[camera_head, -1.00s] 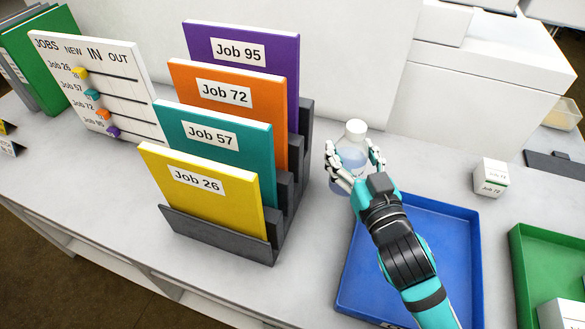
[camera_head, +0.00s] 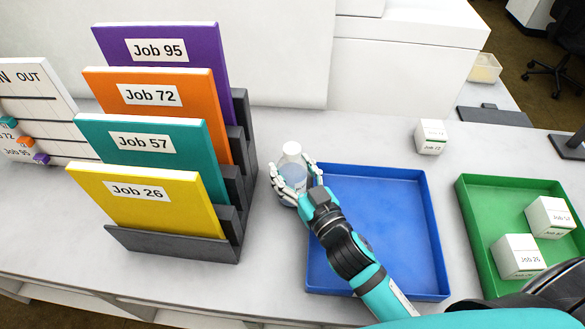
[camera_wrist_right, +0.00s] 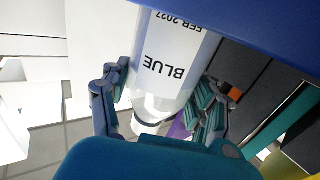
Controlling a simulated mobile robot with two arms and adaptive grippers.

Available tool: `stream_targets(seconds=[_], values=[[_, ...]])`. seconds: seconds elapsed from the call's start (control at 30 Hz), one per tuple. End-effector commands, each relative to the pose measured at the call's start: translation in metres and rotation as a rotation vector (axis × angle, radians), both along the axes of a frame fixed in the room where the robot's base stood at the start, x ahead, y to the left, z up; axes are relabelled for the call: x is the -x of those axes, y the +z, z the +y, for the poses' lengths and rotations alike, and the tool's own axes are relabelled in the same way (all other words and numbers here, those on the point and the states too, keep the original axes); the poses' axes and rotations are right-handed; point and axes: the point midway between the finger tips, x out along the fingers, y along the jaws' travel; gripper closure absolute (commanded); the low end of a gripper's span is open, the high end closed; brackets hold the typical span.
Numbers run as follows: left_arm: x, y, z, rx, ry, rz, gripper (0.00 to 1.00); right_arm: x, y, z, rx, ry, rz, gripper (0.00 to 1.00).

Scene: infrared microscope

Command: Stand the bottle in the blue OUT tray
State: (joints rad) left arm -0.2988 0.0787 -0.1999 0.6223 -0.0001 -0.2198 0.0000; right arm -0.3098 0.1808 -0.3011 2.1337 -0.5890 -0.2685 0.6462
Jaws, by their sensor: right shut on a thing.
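The bottle (camera_head: 291,171) is clear with pale blue contents and a white cap. My right gripper (camera_head: 297,185) is shut around it, and it looks upright just outside the blue tray's back-left corner. I cannot tell whether its base touches the bench. The empty blue OUT tray (camera_head: 385,225) lies right of the bottle, with my right forearm across its left part. In the right wrist view the bottle (camera_wrist_right: 172,55) sits between the fingers, cap toward the lower edge, with a label reading "BLUE" upside down. My left gripper is in neither view.
A dark rack (camera_head: 180,245) of upright job folders stands left of the bottle, with a narrow gap of bench between. A green tray (camera_head: 490,250) with white boxes lies right of the blue tray. A white box (camera_head: 431,137) stands behind.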

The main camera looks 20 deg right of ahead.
Motion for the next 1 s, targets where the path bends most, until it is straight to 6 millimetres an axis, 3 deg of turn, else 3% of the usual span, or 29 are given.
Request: stream_targets(seconds=[0.17, 0.2, 0.37, 0.73, 1.0], values=[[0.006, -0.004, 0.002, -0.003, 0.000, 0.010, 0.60, 0.000, -0.003, 0.000, -0.001, 0.000, -0.002, 0.85], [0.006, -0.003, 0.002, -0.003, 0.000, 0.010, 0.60, 0.000, -0.003, 0.000, -0.001, 0.000, 0.000, 0.36], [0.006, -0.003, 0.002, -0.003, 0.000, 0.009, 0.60, 0.000, -0.003, 0.000, 0.000, 0.000, 0.001, 0.15], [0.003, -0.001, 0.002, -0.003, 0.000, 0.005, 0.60, 0.002, 0.000, 0.000, 0.001, 0.000, 0.002, 0.15], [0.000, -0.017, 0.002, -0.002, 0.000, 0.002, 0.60, 0.053, -0.005, -0.010, -0.002, 0.000, 0.005, 0.15]])
